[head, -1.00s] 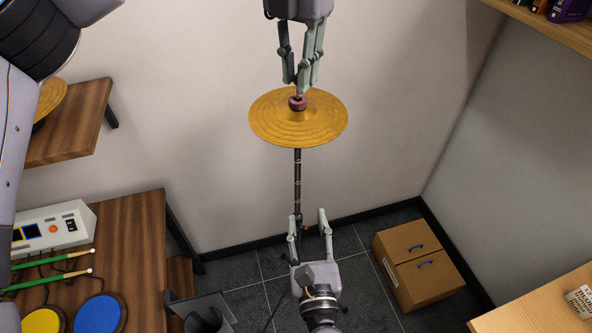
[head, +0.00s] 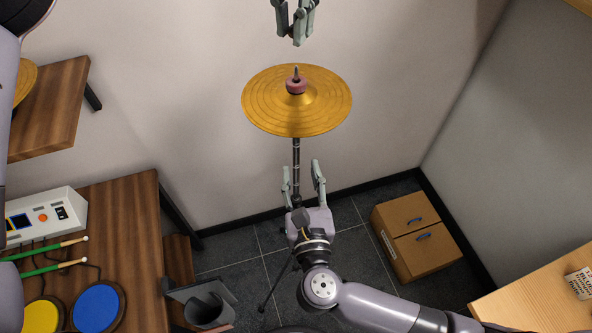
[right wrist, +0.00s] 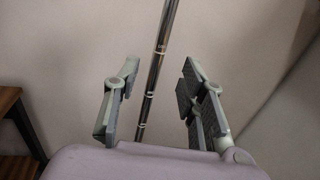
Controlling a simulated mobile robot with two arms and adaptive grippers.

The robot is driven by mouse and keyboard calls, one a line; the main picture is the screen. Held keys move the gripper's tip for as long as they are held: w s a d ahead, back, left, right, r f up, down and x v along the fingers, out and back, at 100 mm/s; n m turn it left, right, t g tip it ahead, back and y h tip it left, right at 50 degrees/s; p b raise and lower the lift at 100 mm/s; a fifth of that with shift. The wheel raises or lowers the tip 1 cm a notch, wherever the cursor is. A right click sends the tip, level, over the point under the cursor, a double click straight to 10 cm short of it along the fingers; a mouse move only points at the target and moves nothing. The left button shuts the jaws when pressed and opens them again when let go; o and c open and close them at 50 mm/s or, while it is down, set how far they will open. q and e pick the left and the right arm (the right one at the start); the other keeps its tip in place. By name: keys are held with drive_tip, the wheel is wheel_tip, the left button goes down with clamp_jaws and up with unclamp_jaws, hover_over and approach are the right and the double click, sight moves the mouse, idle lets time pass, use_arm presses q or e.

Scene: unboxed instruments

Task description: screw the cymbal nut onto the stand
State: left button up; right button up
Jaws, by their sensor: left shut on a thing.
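The gold cymbal (head: 262,105) lies flat on the stand (head: 297,152). A dark red washer (head: 296,86) sits on its centre, with the bare rod tip (head: 296,72) sticking up through it. My left gripper (head: 299,38) is above the rod tip and apart from it, its fingers close together. It is shut on the cymbal nut, which the fingers hide. My right gripper (head: 303,176) is open, low on the stand. In the right wrist view the pole (right wrist: 158,55) passes between the spread fingers, with gaps beside it.
At left are a wooden table (head: 130,215) with a white device (head: 48,215), drumsticks and coloured pads, and a wooden shelf (head: 55,110). A cardboard box (head: 415,240) stands on the floor at right, near a light desk (head: 540,290). The space around the cymbal is clear.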

sight(297, 146)
drive_tip(key=w, duration=0.6)
drive_tip(key=w+a, duration=0.1)
drive_tip(key=w, duration=0.2)
drive_tip(key=shift+w, duration=0.1)
drive_tip(key=shift+c, duration=0.5)
clamp_jaws()
